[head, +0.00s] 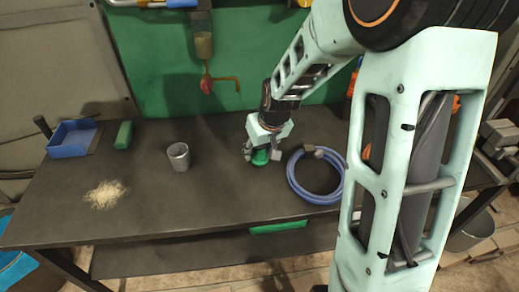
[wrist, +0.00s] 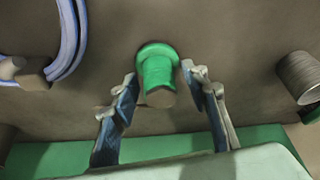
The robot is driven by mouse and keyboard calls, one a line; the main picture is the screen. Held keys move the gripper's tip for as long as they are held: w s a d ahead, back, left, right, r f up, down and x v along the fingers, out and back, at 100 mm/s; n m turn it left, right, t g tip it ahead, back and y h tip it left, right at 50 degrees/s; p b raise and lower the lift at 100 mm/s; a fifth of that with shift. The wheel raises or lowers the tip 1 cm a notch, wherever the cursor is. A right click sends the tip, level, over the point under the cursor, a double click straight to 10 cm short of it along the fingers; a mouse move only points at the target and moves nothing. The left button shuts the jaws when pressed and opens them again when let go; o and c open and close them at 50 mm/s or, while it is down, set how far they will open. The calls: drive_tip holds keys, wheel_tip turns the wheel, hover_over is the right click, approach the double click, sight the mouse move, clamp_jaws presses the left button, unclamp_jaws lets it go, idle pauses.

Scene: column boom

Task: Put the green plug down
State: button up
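The green plug (wrist: 157,70) stands on the dark bench top, its wide rim down and its narrower, brownish end facing the wrist camera. In the head view the plug (head: 260,157) shows below my gripper (head: 262,152), partly hidden by the fingers. In the wrist view my gripper (wrist: 160,75) is open, with one finger on each side of the plug. Narrow gaps seem to show between the fingertips and the plug. The plug looks upright.
A coiled blue hose (head: 292,182) lies close right of my gripper on the bench (head: 220,205). A metal cup (head: 179,157), a pile of shavings (head: 105,194), a green block (head: 123,135) and a blue bin (head: 72,139) are to the left. The bench front is clear.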

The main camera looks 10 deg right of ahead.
drive_tip(key=shift+d+r, duration=0.1)
drive_tip(key=shift+r, duration=0.45)
drive_tip(key=p+v, duration=0.1)
drive_tip(key=v, duration=1)
drive_tip(key=shift+s+r, duration=0.1)
drive_tip(key=shift+r, duration=0.05)
